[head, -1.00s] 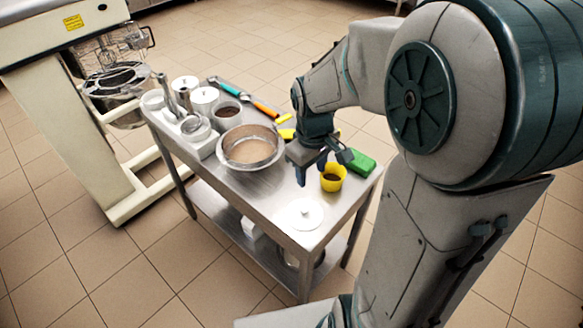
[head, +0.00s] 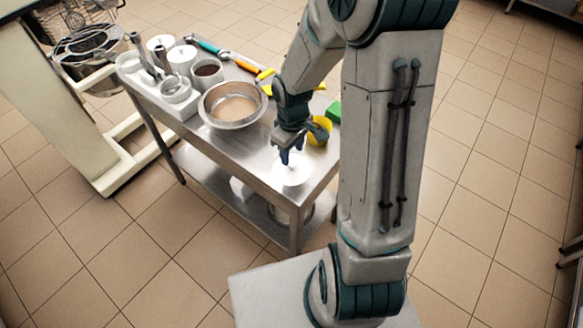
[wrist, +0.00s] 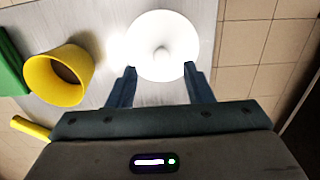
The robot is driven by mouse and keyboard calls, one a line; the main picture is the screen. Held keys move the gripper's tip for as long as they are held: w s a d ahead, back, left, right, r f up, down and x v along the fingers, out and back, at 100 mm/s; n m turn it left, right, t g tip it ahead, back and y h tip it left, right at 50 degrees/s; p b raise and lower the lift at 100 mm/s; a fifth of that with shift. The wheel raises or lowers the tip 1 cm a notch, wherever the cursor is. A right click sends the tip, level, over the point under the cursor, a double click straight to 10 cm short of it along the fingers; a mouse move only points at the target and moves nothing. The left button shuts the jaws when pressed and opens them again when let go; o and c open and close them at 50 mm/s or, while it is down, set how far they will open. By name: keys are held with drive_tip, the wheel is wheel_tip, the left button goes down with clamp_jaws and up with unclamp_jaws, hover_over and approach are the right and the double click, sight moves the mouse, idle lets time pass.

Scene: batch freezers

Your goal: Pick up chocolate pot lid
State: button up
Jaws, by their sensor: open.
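A round white lid (head: 292,171) with a small knob lies flat on the near right part of the steel table (head: 262,158). In the wrist view the lid (wrist: 163,46) lies just beyond my fingertips, its knob in line with the gap between them. My gripper (head: 292,158) points down above the lid, and its fingers cover part of it in the head view. The wrist view shows the fingers (wrist: 160,72) apart with nothing between them. I cannot tell exactly how far they are above the lid.
A yellow cup (head: 319,130) and a green block (head: 334,112) stand close beside my gripper. A large metal bowl (head: 232,104), a dark-filled pot (head: 207,72) and white canisters (head: 182,59) stand farther left. The table edge runs close to the lid.

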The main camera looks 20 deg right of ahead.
sight(291, 163)
drive_tip(key=shift+w+a+f, duration=0.1)
drive_tip(key=shift+f, duration=1.1)
drive_tip(key=shift+a+f, duration=0.1)
drive_tip(key=shift+f, duration=1.05)
clamp_jaws()
